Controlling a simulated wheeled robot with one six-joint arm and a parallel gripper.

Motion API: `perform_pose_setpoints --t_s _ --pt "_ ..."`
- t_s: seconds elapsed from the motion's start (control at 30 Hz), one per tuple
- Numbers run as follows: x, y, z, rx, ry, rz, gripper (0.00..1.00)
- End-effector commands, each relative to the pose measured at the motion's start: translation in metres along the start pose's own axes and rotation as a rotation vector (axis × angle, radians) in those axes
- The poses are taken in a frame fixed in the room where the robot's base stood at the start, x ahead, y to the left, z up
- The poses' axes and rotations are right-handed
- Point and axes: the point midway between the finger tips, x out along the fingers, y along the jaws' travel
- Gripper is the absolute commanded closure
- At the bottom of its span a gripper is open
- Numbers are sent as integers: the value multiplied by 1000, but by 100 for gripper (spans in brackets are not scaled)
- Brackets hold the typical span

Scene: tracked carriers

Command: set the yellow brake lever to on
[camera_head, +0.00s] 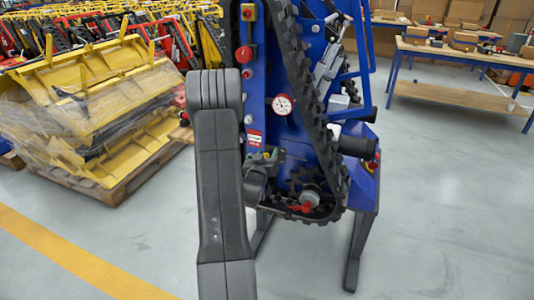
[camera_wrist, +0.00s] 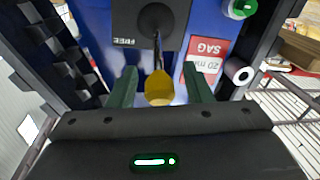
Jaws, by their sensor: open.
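The yellow brake lever (camera_wrist: 159,88) shows in the wrist view. Its thin stem runs from a round dark hub (camera_wrist: 157,14) to the yellow knob. The word FREE stands upside down on a dark plate (camera_wrist: 124,28) left of the hub; no ON mark is visible. My gripper (camera_wrist: 160,78) is open, with one green finger on each side of the knob and a visible gap to both. In the head view my gripper (camera_head: 264,160) is small at the blue carrier's (camera_head: 256,105) lower front, and I cannot make out the lever there.
A red and white SAG label (camera_wrist: 207,50) and a green button (camera_wrist: 240,8) sit right of the lever. A black track (camera_head: 305,90) runs beside the panel. Yellow parts on a pallet (camera_head: 105,195) stand left, a workbench (camera_head: 460,55) right.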

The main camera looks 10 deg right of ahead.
Motion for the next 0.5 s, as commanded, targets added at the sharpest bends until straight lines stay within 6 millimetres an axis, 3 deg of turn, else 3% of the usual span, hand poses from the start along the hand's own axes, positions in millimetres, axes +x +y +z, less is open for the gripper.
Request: perform_pose_setpoints --t_s 0.37,0.5 --pt "7 0 0 0 1 1 55" --pt "7 0 0 0 1 0 78"
